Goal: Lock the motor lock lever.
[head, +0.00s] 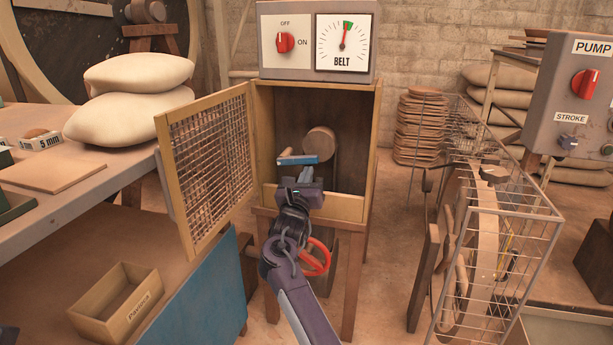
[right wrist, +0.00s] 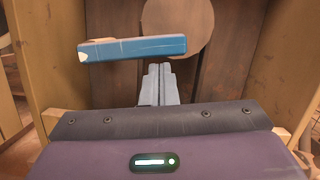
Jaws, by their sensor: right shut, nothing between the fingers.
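A blue lever (head: 300,160) lies roughly level inside the open wooden cabinet, in front of a round wooden pulley. In the right wrist view the blue lever (right wrist: 140,48) crosses the upper left, with a pale left end and a tan piece behind it. I take it to be the motor lock lever; no label on it is readable. My right gripper (head: 307,172) is shut and empty, just in front of and below the lever in the picture. In the right wrist view its fingertips (right wrist: 158,76) appear below the lever's right end; contact is unclear. My left gripper is out of view.
The cabinet's mesh door (head: 210,160) stands open on the left. The cabinet's front lip (head: 340,207) and side walls bound the opening. A switch box with a belt gauge (head: 345,42) sits on top, its red knob (head: 285,42) beside OFF/ON markings. A wire cage (head: 530,215) stands right.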

